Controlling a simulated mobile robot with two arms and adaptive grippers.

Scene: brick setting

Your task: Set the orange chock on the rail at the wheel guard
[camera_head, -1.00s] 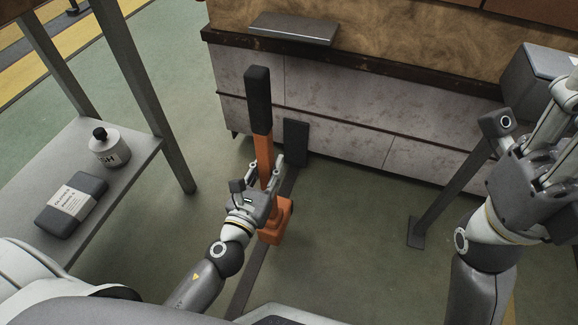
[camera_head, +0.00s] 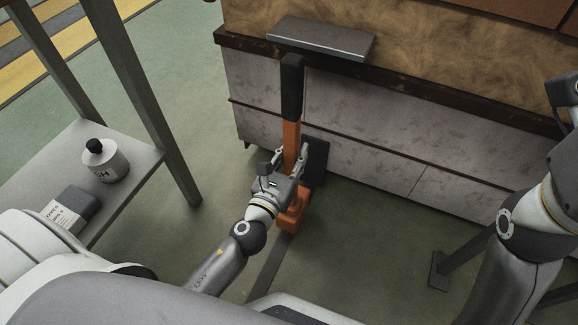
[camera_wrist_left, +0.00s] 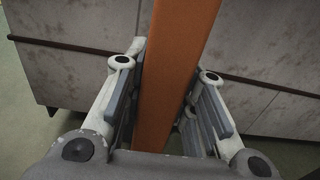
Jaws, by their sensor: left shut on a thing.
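The orange chock (camera_head: 291,140) has a tall upright orange post with a black grip on top and an orange foot low down. My left gripper (camera_head: 283,163) is shut on the orange post, which also fills the middle of the left wrist view (camera_wrist_left: 172,80). The foot is over or on the dark rail (camera_head: 266,270); I cannot tell whether it touches. The dark wheel guard (camera_head: 315,160) stands just behind the post, at the rail's far end by the wall. My right arm shows at the right edge, but its gripper fingers are outside the picture.
A grey shelf (camera_head: 150,160) at the left carries a white bottle (camera_head: 104,161) and a dark labelled pack (camera_head: 68,211). A panelled wall (camera_head: 370,150) with a metal plate (camera_head: 320,38) closes the back.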

